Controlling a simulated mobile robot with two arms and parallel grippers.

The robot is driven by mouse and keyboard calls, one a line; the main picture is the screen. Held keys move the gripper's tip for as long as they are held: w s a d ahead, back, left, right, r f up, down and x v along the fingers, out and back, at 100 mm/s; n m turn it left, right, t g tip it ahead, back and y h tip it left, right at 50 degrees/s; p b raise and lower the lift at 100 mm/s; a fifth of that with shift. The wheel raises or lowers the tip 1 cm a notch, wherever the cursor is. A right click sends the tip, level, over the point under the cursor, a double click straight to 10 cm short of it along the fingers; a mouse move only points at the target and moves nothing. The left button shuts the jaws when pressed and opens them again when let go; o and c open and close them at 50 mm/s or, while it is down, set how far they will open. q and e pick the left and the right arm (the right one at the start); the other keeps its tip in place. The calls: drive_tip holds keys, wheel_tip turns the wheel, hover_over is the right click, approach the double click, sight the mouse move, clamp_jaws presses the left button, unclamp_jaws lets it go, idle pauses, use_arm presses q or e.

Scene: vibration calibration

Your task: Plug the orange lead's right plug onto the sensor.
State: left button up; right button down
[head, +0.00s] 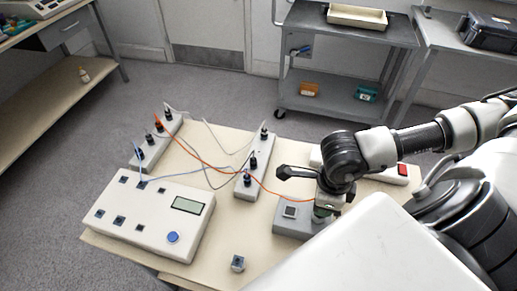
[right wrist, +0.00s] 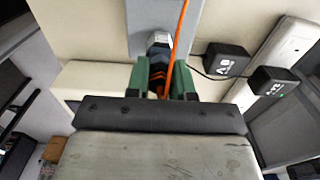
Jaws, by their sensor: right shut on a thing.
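The orange lead (head: 190,150) runs from the left socket strip across the table to my right gripper (head: 322,213). In the right wrist view its cord (right wrist: 178,35) passes between the green fingers of my right gripper (right wrist: 168,80). They are shut on the orange plug (right wrist: 160,88), which is mostly hidden. A silver hexagonal piece with a dark blue part (right wrist: 159,42), seemingly the sensor, is just beyond the fingertips, on a grey surface. I cannot tell whether the plug touches it. In the head view the gripper is over the right side of the grey unit (head: 290,228), hiding the sensor. My left gripper is not in view.
A white box with a screen and blue knob (head: 155,215) fills the table's left front. A white socket strip with dark plugs (head: 250,180) stands mid-table amid loose leads. Two black adapters (right wrist: 226,60) sit right of the gripper.

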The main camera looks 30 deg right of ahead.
drive_tip(key=shift+f+b, duration=0.5)
drive_tip(key=shift+b, duration=0.85)
idle(2.2)
idle(0.4)
drive_tip(key=shift+m, duration=0.6)
drive_tip(key=m, duration=0.3)
drive_tip(key=shift+m, duration=2)
drive_tip(key=m, duration=0.4)
